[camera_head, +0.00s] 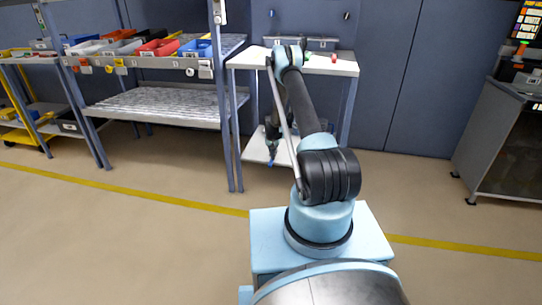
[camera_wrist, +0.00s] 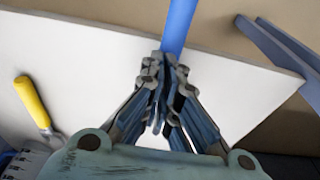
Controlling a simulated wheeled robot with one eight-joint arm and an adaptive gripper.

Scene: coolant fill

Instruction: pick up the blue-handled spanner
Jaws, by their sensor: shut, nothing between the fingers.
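The blue handle (camera_wrist: 179,22) of the spanner shows in the wrist view, running up from the fingertips and out past the edge of a white shelf board. Its other end is hidden behind my fingers. My gripper (camera_wrist: 165,65) is shut and empty, with its tips right at the near end of the visible handle; I cannot tell whether they touch it. In the head view my gripper (camera_head: 271,140) is low over the lower shelf (camera_head: 255,150) of the white workbench, and a small blue bit (camera_head: 270,163) shows below it at the shelf's front edge.
A yellow-handled tool (camera_wrist: 32,102) lies on the board at the left of the wrist view. A blue-grey leg (camera_wrist: 280,50) stands at the upper right. In the head view the bench top (camera_head: 250,58) is above my gripper, and a bin rack (camera_head: 140,62) stands left.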

